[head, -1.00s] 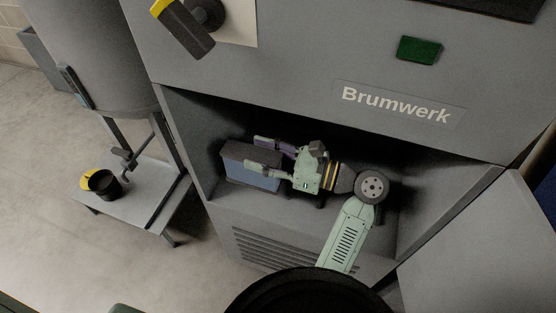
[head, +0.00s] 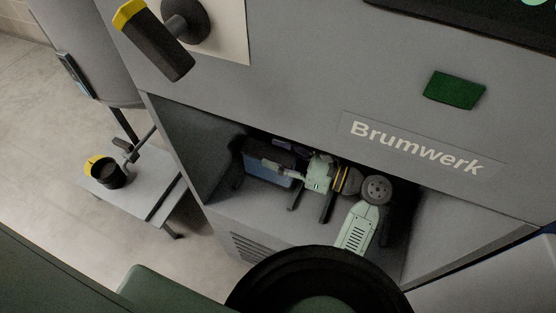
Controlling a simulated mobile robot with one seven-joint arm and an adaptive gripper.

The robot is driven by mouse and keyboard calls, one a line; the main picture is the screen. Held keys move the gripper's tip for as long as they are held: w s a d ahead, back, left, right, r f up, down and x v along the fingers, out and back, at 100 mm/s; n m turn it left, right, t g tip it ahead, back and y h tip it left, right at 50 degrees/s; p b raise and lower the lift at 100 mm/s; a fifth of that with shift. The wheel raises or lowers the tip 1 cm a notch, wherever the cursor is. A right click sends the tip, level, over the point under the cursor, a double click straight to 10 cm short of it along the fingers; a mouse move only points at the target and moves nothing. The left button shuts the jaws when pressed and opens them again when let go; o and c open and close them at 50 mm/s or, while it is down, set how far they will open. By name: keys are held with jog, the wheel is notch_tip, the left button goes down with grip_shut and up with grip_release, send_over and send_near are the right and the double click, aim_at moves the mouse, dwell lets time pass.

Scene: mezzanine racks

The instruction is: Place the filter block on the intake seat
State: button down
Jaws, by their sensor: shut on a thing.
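The filter block (head: 262,172), blue-grey with a dark top edge, is inside the open recess of the Brumwerk cabinet. My pale green gripper (head: 277,156) reaches in from the right and is shut on the block. One finger lies across its near side; the other is partly hidden behind. The block's underside is in shadow, and I cannot tell whether it touches anything below. Dark bars (head: 327,205) stand out from the recess floor under and beside my gripper. I cannot tell for certain which part is the intake seat.
The recess has a grey floor (head: 265,218), close side walls and a low upper edge above my arm. A handle with a yellow end (head: 155,42) juts from the cabinet front. A low bench (head: 140,197) with a black and yellow cup (head: 105,172) stands at the left.

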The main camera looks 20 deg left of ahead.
aim_at(295, 166)
jog(key=shift+f, duration=1.15)
jog(key=c, duration=1)
grip_release()
jog(key=shift+f, duration=0.15)
jog(key=shift+d+r+p, duration=0.25)
jog(key=shift+r+p, duration=0.05)
jog(key=shift+p, duration=0.05)
jog(key=d+p, duration=0.4)
jog(key=d, duration=0.2)
jog(key=shift+d, duration=0.1)
jog(key=shift+s+d+f, duration=0.1)
jog(key=shift+d+f, duration=0.05)
jog(key=shift+d, duration=0.3)
